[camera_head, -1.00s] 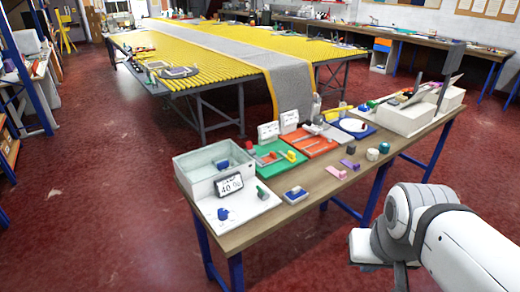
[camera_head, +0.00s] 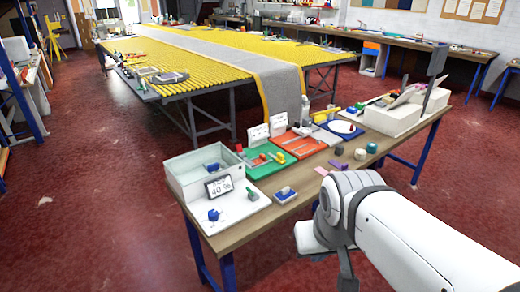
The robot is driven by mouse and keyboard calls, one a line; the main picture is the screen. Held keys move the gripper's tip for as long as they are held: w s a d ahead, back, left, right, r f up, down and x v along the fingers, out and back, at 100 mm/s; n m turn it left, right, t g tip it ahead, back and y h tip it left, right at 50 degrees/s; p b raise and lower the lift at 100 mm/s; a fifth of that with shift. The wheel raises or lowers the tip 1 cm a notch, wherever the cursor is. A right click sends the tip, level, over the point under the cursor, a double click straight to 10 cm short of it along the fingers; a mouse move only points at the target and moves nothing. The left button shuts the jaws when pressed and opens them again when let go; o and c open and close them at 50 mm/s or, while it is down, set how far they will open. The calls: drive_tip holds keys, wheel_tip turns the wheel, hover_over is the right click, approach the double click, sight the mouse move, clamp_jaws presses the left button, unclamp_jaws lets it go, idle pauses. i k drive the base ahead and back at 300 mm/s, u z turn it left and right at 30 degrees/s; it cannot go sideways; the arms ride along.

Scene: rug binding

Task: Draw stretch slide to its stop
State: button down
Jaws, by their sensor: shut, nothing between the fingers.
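Several small fixtures stand on the wooden bench; I cannot tell for sure which is the stretch slide. A green board (camera_head: 268,170) carries a red piece and a yellow block (camera_head: 281,158) on a grey track. Beside it, an orange board (camera_head: 312,149) has grey rails. At the near left end, a white plate (camera_head: 238,212) bears a blue knob (camera_head: 213,215), a small green piece (camera_head: 252,194) and a display (camera_head: 219,187) reading 40 %. My arm's white wrist is at lower right, in front of the bench's near edge. My gripper's fingers do not show.
A clear-walled white tank (camera_head: 185,181) stands behind the display. A blue block (camera_head: 285,194), a grey cylinder (camera_head: 360,154) and a teal cylinder (camera_head: 372,148) sit near the front edge. White bins (camera_head: 392,122) fill the right end. Red floor is open at left.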

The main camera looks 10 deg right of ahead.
sight(281, 158)
drive_tip(key=i, duration=0.95)
drive_tip(key=u, duration=2.55)
drive_tip(key=k, duration=1.2)
drive_tip(key=z, duration=1.5)
